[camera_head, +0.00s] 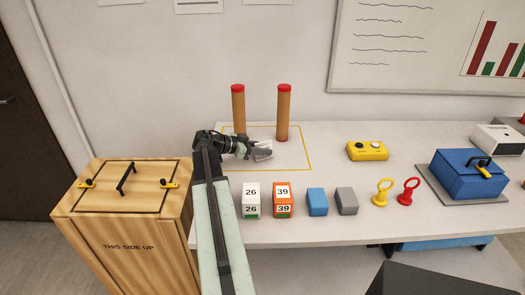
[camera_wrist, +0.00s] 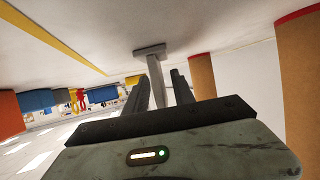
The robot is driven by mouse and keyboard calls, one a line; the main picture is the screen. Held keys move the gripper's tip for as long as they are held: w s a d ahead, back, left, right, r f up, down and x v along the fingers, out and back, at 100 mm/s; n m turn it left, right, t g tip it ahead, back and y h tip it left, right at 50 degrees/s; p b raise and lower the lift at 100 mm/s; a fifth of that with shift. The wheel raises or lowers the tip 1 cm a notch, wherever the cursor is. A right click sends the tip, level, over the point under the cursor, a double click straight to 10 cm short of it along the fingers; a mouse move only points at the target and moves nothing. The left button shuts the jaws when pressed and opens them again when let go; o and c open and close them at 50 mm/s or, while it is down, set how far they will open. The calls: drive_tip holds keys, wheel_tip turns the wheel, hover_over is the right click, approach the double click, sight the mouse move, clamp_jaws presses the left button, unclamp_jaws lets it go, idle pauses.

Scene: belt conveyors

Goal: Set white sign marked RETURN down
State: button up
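My gripper (camera_head: 258,152) is over the back left of the white table, inside the yellow outlined area. In the wrist view its fingers (camera_wrist: 158,78) stand either side of a grey post with a flat foot (camera_wrist: 150,50), which I take to be the sign's stand. The foot is close to the table surface; I cannot tell whether it touches. In the head view a small pale shape (camera_head: 263,154) shows at the fingertips. No RETURN lettering is legible, and the sign's face is mostly hidden.
Two brown posts with red tops (camera_head: 238,108) (camera_head: 283,112) stand just behind my gripper. White and orange numbered boxes (camera_head: 251,200) (camera_head: 283,200), blue and grey blocks (camera_head: 317,201) (camera_head: 346,201) line the front. A wooden crate (camera_head: 125,240) is left; a yellow button box (camera_head: 367,151) is right.

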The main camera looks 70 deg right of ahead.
drive_tip(key=shift+w+a+r+p, duration=0.15)
drive_tip(key=shift+r+p, duration=0.2)
drive_tip(key=p+v, duration=0.4)
drive_tip(key=v, duration=0.7)
drive_tip(key=shift+w+a, duration=0.15)
drive_tip(key=shift+w, duration=0.1)
drive_tip(key=shift+f, duration=0.1)
